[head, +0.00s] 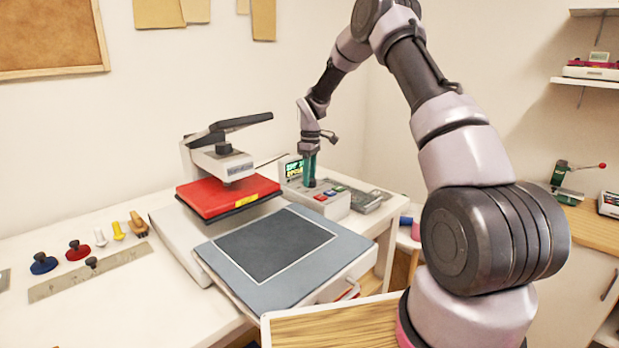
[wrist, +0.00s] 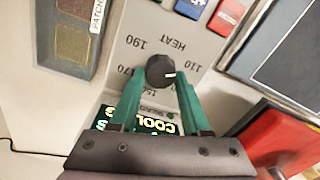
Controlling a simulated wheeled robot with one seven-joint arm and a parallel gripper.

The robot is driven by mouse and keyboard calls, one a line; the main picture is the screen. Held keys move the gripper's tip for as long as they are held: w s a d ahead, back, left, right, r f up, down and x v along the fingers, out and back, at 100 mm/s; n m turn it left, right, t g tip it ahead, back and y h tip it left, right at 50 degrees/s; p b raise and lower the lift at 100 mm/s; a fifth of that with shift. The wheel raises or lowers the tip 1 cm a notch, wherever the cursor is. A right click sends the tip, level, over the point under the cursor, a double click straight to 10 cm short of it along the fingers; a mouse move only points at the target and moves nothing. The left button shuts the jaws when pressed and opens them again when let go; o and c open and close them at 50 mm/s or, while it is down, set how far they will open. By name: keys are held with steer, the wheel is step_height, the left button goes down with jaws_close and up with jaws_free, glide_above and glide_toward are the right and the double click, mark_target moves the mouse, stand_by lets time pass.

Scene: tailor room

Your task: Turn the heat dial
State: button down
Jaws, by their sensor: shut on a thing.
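The heat dial (wrist: 160,70) is a round dark knob with a white mark, seen in the wrist view among printed numbers such as 190, 170 and 110. The white mark points to the right in that view, toward the 110 side. My gripper (wrist: 158,82) has its two green fingers on either side of the dial and is shut on it. In the head view my gripper (head: 310,172) points down onto the grey control box (head: 327,207), and its fingers hide the dial there. A lit display (wrist: 155,123) is partly covered by my gripper; the letters COOL show upside down.
Coloured buttons (wrist: 205,8) sit beside the HEAT label. The heat press has a raised red plate (head: 215,194) and a grey pad (head: 285,245) left of the control box. Stamps and tools (head: 78,250) lie at the left.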

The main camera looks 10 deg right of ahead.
steer(key=shift+c, duration=1.8)
jaws_free()
step_height(320, 180, up, 11)
steer(key=shift+w+d, duration=0.25)
steer(key=shift+w, duration=0.05)
steer(key=shift+f, duration=0.1)
